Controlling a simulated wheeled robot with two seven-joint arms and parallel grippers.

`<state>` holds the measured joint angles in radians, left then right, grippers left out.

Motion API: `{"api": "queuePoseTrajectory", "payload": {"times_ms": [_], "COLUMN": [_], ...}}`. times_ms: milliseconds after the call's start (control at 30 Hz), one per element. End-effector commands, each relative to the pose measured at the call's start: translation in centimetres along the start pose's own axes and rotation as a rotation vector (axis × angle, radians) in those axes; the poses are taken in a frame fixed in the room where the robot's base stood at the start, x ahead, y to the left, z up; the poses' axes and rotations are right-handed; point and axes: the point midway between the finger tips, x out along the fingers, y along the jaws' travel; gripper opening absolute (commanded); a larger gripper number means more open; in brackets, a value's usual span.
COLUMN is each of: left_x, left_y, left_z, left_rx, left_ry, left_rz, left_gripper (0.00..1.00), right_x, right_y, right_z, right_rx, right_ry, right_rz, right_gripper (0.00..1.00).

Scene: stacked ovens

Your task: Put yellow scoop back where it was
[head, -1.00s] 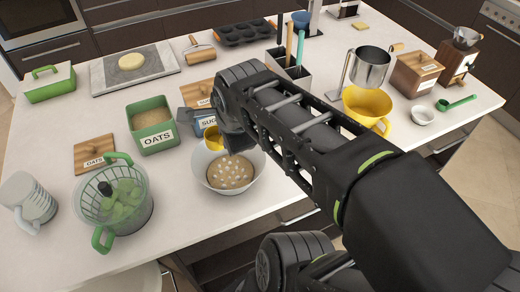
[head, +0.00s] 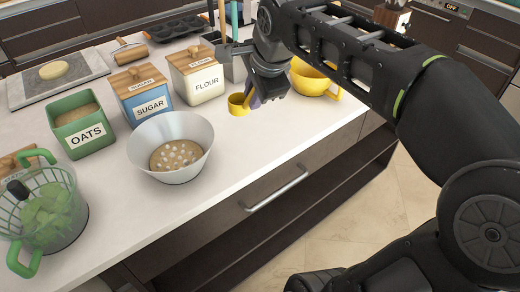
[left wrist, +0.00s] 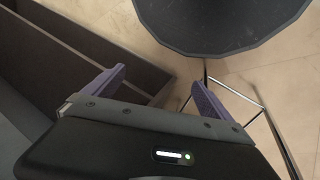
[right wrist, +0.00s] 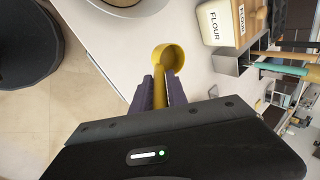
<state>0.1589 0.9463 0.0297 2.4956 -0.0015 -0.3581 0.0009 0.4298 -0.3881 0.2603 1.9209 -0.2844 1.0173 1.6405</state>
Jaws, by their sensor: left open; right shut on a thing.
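The yellow scoop (head: 240,103) is held by its handle in my right gripper (head: 256,92), over or near the counter's front edge. It lies between the flour canister and the yellow bowl. In the right wrist view the scoop's cup (right wrist: 169,57) extends past the fingertips (right wrist: 160,86), which are shut on the handle. The cup looks empty in that view; I cannot tell whether it touches the counter. My left gripper (left wrist: 160,80) is open and empty in the left wrist view, above the floor.
The white bowl (head: 190,134) with oat-coloured contents stands left of the scoop. Behind are the open green OATS canister (head: 84,142), the SUGAR canister (head: 150,112) and the FLOUR canister (head: 203,87). The yellow bowl (head: 318,86) is right of my gripper. A round dark seat (left wrist: 220,20) stands below.

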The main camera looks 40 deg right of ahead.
Motion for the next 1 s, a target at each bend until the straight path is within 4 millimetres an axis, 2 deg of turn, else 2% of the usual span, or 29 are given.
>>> {"api": "queuePoseTrajectory", "payload": {"times_ms": [300,600,700,1000], "left_x": [-0.1,0.1,0.1,0.1], "left_y": [0.0,-0.1,-0.1,-0.1], "left_z": [0.0,0.0,0.0,0.0], "left_rx": [0.0,0.0,0.0,0.0], "left_ry": [0.001,0.001,0.001,0.001], "left_rz": [0.0,0.0,0.0,0.0], "left_gripper": [0.96,0.96,0.96,0.96], "right_x": [0.2,4.4,5.2,5.4], "right_y": [0.2,2.6,3.0,3.1], "right_z": [0.0,0.0,0.0,0.0], "right_rx": [0.0,0.0,0.0,0.0], "right_ry": [0.0,-0.001,0.0,0.0], "right_rz": [0.0,0.002,0.0,-0.001], "right_gripper": [0.0,0.0,0.0,0.0]}}
